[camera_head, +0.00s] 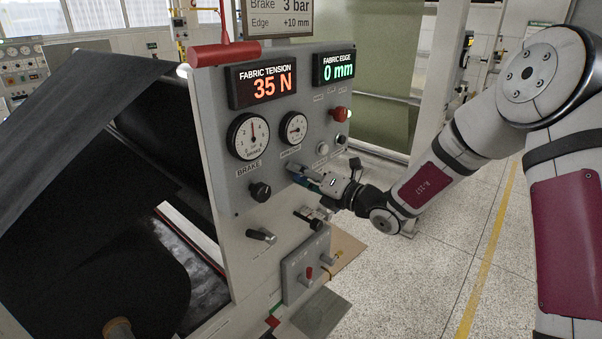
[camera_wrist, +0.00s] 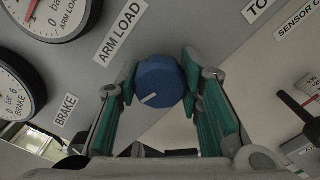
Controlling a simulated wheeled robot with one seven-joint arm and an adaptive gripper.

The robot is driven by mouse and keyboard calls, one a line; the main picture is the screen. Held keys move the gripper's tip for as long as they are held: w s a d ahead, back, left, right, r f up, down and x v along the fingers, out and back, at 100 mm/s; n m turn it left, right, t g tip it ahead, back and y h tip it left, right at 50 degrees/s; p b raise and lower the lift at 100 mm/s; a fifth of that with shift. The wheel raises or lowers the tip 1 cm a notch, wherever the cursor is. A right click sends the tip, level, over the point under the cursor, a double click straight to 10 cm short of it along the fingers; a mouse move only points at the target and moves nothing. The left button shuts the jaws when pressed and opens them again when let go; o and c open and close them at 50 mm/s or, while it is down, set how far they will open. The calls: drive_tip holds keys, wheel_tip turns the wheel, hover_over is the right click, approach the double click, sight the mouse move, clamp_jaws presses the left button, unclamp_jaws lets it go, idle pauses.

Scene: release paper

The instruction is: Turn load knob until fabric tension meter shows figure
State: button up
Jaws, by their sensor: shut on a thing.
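The fabric tension meter (camera_head: 262,85) on the grey panel shows 35 N in orange. The blue load knob (camera_wrist: 158,80) sits under the label ARM LOAD in the wrist view, its white mark toward the lower left. My gripper (camera_head: 302,175) is at the panel, right of the black brake knob (camera_head: 260,191). In the wrist view its two teal-padded fingers (camera_wrist: 160,88) are shut on the blue knob, one on each side. In the head view the gripper mostly hides the knob. The arm load gauge (camera_head: 293,128) is above it.
The fabric edge display (camera_head: 339,66) reads 0 mm. A sign (camera_head: 277,17) gives Brake 3 bar and Edge +10 mm; its top is cut off. A red button (camera_head: 340,114) is right of the gauges. A lever (camera_head: 261,235) sticks out below. Open floor lies right.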

drive_tip(key=shift+m, duration=0.3)
drive_tip(key=o, duration=1.2)
drive_tip(key=shift+d, duration=0.1)
drive_tip(key=v, duration=1.2)
drive_tip(key=shift+s, duration=0.1)
